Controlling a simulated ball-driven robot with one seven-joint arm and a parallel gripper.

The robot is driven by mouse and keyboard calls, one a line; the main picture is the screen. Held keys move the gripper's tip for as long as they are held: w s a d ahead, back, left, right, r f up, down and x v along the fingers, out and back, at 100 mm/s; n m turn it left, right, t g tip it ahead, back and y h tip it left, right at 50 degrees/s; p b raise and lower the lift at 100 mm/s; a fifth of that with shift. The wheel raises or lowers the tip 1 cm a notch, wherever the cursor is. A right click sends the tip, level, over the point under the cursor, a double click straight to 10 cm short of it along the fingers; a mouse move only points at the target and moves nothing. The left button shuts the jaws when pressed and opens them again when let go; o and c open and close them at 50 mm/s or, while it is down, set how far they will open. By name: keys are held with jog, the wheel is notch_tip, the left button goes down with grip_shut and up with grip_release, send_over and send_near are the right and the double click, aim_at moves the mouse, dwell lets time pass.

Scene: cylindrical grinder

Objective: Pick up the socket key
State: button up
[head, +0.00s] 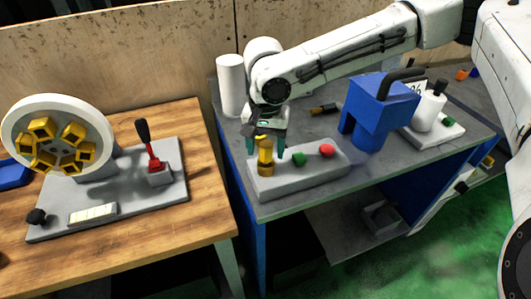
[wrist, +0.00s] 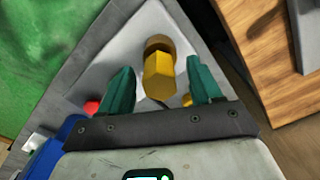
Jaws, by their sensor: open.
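The socket key, which I take to be the yellow hexagonal piece (head: 265,157), stands upright on the grey panel block (head: 320,178) of the right-hand bench. In the wrist view the yellow piece (wrist: 159,76) shows its hexagonal end toward the camera, with a brown round part behind it. My gripper (head: 267,148) is open, its teal fingers pointing down around the upper part of the key. In the wrist view my gripper (wrist: 160,80) has one finger on each side of the key, with gaps visible on both sides. Contact is not visible.
A green button (head: 299,159) and a red button (head: 327,150) sit on the block right of the key. A blue machine (head: 379,110) stands to the right, a white cylinder (head: 231,84) behind left. A wooden table (head: 195,215) holds a wheel with yellow sockets (head: 60,137).

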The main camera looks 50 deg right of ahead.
jog(key=shift+f, duration=1.1)
jog(key=c, duration=1.1)
jog(key=shift+r, duration=0.1)
jog(key=shift+c, duration=0.2)
